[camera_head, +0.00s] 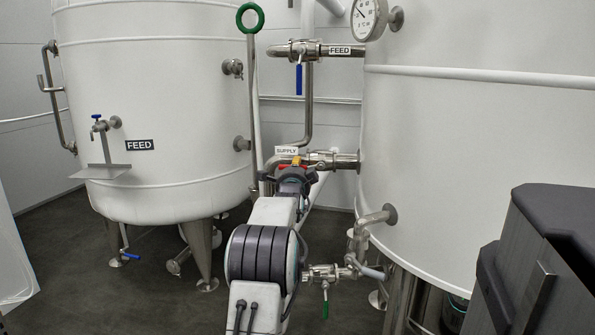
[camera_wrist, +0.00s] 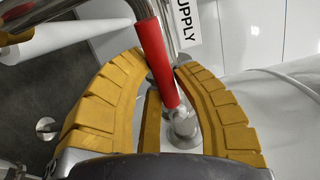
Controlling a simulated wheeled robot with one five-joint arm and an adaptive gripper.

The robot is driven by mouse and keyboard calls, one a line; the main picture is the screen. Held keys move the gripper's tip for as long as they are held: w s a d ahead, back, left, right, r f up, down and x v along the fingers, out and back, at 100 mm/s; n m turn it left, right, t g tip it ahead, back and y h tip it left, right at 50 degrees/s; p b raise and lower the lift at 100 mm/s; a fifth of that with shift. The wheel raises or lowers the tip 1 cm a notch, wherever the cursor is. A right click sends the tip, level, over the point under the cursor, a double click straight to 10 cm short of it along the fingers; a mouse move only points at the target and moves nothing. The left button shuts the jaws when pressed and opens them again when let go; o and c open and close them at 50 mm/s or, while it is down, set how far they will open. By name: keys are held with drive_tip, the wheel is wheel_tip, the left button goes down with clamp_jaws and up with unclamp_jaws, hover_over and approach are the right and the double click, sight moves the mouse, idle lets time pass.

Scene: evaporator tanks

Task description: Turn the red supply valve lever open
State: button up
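The red supply valve lever (camera_wrist: 155,55) runs between the two yellow fingers of my gripper (camera_wrist: 162,66) in the wrist view. The fingertips close in on both sides of the lever, and the gripper looks shut on it. The lever's lower end meets a metal valve stem (camera_wrist: 183,125) between the fingers. A SUPPLY label (camera_wrist: 186,22) is just beyond the right fingertip. In the head view my gripper (camera_head: 296,162) is at the supply pipe (camera_head: 335,160), just below the SUPPLY label (camera_head: 286,151). My arm and gripper hide most of the lever there.
White tanks stand at left (camera_head: 160,100) and right (camera_head: 450,130). A FEED pipe with a blue lever (camera_head: 299,79) is above my gripper. A green-handled valve (camera_head: 325,300) is low, right of my arm. A vertical rod with a green ring (camera_head: 250,18) stands close left of my gripper.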

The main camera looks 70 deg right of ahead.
drive_tip(key=o, duration=0.5)
drive_tip(key=shift+a, duration=0.15)
drive_tip(key=s+a, duration=0.2)
drive_tip(key=a, duration=0.9)
drive_tip(key=shift+s+a, duration=0.15)
drive_tip(key=shift+a, duration=0.15)
drive_tip(key=shift+f, duration=0.1)
idle(0.5)
